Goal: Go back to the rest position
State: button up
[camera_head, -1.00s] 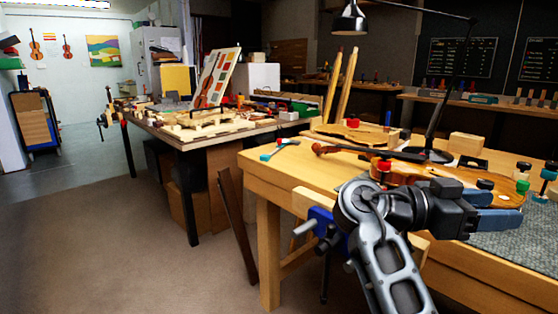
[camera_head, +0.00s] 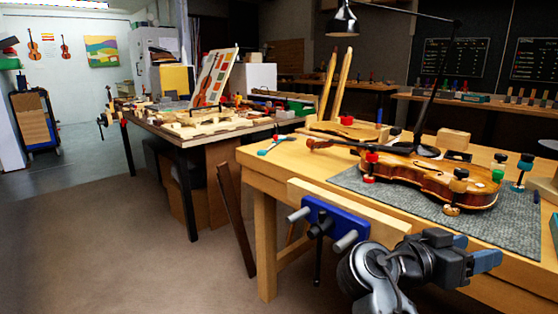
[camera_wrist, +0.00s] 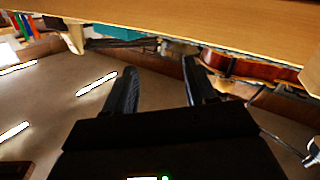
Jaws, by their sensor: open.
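My gripper (camera_head: 478,256) is at the lower right of the head view, in front of the bench's front edge and lower than the violin. Its two blue-grey fingers point right and stand apart, with nothing between them. In the wrist view my gripper (camera_wrist: 160,85) shows two dark fingers with a clear gap. The violin (camera_head: 425,180) lies on a grey mat (camera_head: 400,203) on the bench, apart from my gripper. Clamps with red, black and green knobs stand around its edge.
The wooden workbench (camera_head: 268,172) carries a blue vise (camera_head: 335,222) on its front, left of my gripper. A black lamp (camera_head: 342,20) arches over the bench. A second cluttered table (camera_head: 178,138) stands behind left. The floor (camera_head: 110,240) at left is clear.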

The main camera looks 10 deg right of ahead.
jog(key=s+a+f+n+t+y, duration=0.25)
jog(key=s+f+n+y, duration=0.2)
jog(key=f, duration=0.45)
jog(key=s+a+f+n+t+y, duration=0.25)
jog(key=f+n+t, duration=0.2)
jog(key=f, duration=0.45)
jog(key=s+a+f+n+t+y, duration=0.1)
jog(key=s+a+f+n+y, duration=0.25)
jog(key=s, duration=0.45)
jog(key=s+a+f+n+t+y, duration=0.1)
jog(key=s+a+f+n+y, duration=0.1)
jog(key=s+a+y, duration=0.45)
jog(key=s+r+t, duration=0.3)
jog(key=s+r, duration=1.1)
jog(key=s, duration=0.3)
notch_tip(320, 180, up, 18)
jog(key=p, duration=1.8)
jog(key=shift+w+f+m, duration=0.15)
jog(key=shift+w+m, duration=0.1)
jog(key=shift+m, duration=0.2)
